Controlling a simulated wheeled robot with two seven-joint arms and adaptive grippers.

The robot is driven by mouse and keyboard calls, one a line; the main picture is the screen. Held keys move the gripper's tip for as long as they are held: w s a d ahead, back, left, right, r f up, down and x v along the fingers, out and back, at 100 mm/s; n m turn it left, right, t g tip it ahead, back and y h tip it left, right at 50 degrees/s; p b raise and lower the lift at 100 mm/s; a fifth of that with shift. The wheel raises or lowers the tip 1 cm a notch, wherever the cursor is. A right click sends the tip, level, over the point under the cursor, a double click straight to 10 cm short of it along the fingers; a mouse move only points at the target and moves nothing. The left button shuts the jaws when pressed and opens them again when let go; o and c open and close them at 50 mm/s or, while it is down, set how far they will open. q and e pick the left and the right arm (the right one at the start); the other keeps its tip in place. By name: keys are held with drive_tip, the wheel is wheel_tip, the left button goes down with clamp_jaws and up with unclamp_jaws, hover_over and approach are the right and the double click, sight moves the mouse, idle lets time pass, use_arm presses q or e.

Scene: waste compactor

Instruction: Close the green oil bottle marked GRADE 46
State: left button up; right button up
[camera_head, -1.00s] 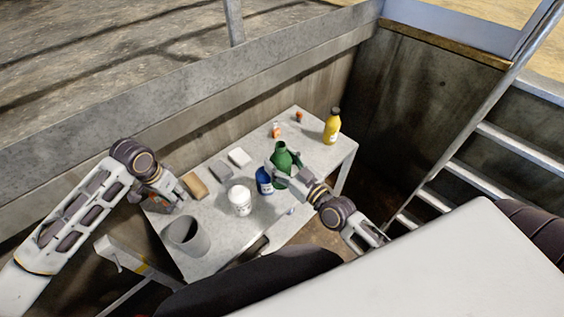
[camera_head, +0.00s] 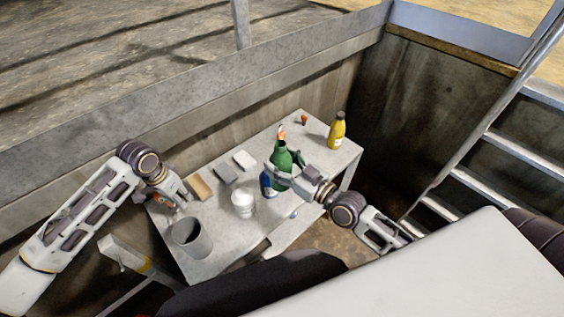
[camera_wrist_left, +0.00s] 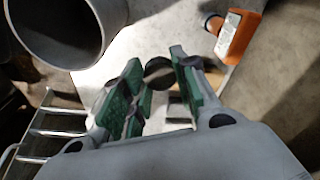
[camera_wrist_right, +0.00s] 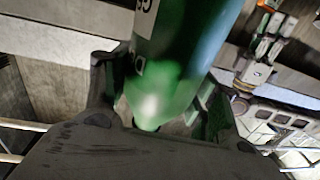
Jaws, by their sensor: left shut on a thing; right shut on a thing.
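The green oil bottle (camera_head: 280,177) is held by my right gripper (camera_head: 283,172) over the table, near its middle. In the right wrist view the green bottle (camera_wrist_right: 185,60) fills the space between the fingers (camera_wrist_right: 160,95), with part of a white label showing. Its top looks uncapped in the head view, but this is small. My left gripper (camera_head: 179,198) is at the table's left end, apart from the bottle. In the left wrist view its fingers (camera_wrist_left: 157,62) are shut on a small dark round cap (camera_wrist_left: 158,72). The GRADE 46 marking cannot be read.
A white tub (camera_head: 242,204), grey bin (camera_head: 186,238), yellow bottle (camera_head: 336,131), and tan (camera_head: 199,188) and grey (camera_head: 227,174) blocks are on the table.

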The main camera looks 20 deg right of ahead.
sight(274, 157)
drive_tip(key=shift+s+a+r+n+g+y, duration=0.2)
drive_tip(key=shift+a+r+n+g+y, duration=0.3)
drive_tip(key=shift+r, duration=0.3)
drive_tip(key=shift+s+a+r+n+g+y, duration=0.15)
drive_tip(key=shift+s+a+r+n+y, duration=0.15)
drive_tip(key=shift+r+y, duration=0.4)
drive_tip(key=shift+s+a+r+n+g+y, duration=0.15)
drive_tip(key=shift+a+r+n+g+y, duration=0.25)
drive_tip(key=shift+r, duration=0.5)
use_arm(q)
drive_tip(key=shift+r, duration=0.1)
